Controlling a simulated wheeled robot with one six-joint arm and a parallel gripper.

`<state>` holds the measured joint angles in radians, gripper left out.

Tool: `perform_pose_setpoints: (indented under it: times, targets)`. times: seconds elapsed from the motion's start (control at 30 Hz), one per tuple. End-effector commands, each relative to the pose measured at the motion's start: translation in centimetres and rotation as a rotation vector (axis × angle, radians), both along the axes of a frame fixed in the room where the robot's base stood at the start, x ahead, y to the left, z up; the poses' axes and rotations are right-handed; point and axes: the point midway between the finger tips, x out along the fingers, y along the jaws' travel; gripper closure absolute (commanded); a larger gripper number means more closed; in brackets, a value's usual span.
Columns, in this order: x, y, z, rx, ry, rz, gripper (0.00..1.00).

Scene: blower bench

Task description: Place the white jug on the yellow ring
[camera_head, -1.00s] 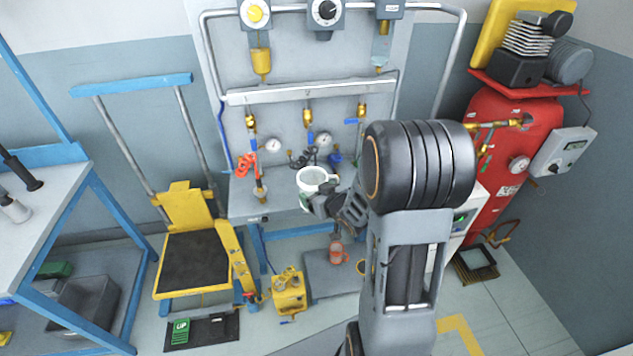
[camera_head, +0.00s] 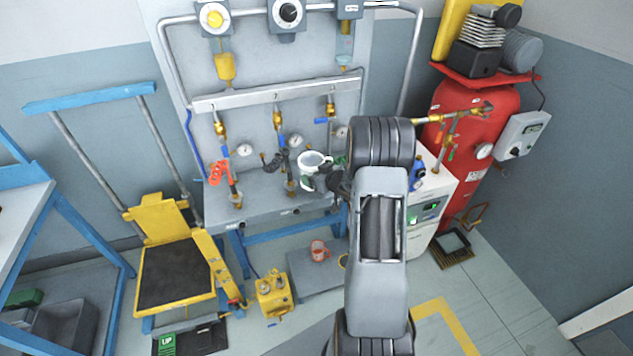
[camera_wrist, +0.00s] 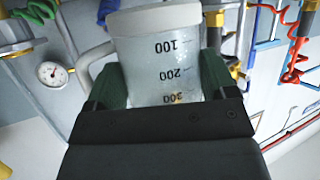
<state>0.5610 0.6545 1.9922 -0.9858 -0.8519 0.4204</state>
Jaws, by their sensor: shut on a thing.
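The white jug (camera_head: 314,160), a see-through measuring jug with a white rim and handle, is held up in front of the bench panel. My gripper (camera_head: 324,180) is shut on it. In the wrist view, the green fingers of my gripper (camera_wrist: 160,82) press both sides of the jug (camera_wrist: 160,50). Its marks 100, 200 and 300 face the camera, and its handle is at the left. A yellow ring (camera_head: 343,261) shows only in part on the low grey platform, beside my arm, which hides the rest.
An orange mug (camera_head: 319,251) stands on the low grey platform (camera_head: 305,280), left of the ring. The bench (camera_head: 265,195) with hoses, valves and gauges lies behind and above it. A yellow unit (camera_head: 273,295) stands left of the platform, and a white cabinet (camera_head: 432,200) right of my arm.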

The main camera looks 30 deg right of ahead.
Motion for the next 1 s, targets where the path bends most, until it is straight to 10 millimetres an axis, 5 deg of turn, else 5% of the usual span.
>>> perform_pose_setpoints:
  times: [0.5, 0.97, 1.0]
  targets:
    - [0.8, -0.8, -4.1, 0.000, 0.000, 0.000, 0.48]
    - [0.8, -0.7, -4.8, -0.001, -0.001, 0.000, 0.48]
    - [0.8, -0.7, -4.7, -0.001, 0.000, 0.000, 0.19]
